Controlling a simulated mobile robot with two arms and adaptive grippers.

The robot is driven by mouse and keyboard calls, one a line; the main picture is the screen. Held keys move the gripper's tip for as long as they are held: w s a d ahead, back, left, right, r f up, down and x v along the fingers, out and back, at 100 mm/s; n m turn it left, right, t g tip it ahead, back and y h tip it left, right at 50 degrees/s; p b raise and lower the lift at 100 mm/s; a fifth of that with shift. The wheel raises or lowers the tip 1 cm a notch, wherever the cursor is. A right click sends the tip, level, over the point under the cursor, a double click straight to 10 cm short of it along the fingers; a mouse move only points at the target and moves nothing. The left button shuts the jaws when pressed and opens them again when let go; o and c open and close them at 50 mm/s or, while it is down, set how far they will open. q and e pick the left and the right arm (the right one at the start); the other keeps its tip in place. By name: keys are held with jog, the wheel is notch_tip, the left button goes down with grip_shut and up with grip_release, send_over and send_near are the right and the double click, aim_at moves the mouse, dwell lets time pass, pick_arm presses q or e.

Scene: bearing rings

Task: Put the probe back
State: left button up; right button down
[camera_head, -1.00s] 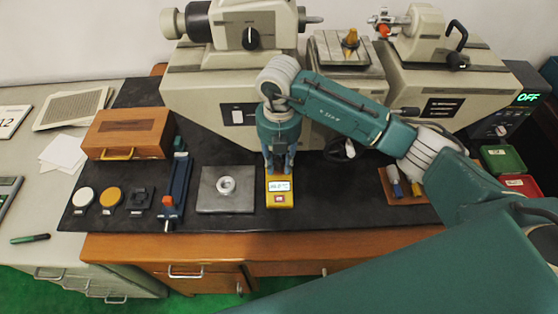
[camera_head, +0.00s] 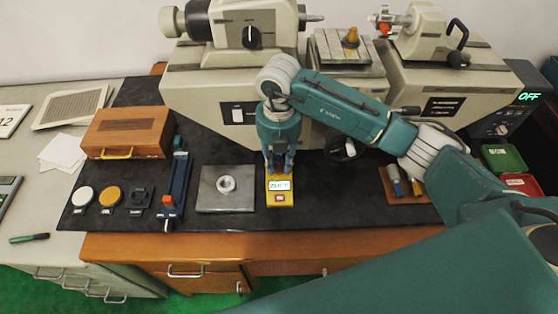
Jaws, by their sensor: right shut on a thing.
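My right gripper (camera_head: 279,168) points straight down at the back end of the yellow meter (camera_head: 281,199), which has a small lit display and a red button. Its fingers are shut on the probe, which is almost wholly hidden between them. I cannot tell whether the probe touches the meter. My left gripper is not in view.
Left of the meter, a metal ring (camera_head: 226,184) lies on a grey plate (camera_head: 226,203). Further left are a blue tool (camera_head: 176,185), a wooden box (camera_head: 128,133) and small discs. A large beige machine (camera_head: 205,92) stands behind. A small brown holder (camera_head: 407,188) is at right.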

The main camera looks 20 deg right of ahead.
jog(key=shift+f, duration=0.3)
dwell(0.5)
jog(key=c, duration=1.3)
grip_release()
jog(key=shift+r, duration=0.1)
jog(key=shift+r+p, duration=2.6)
jog(key=shift+r, duration=1.6)
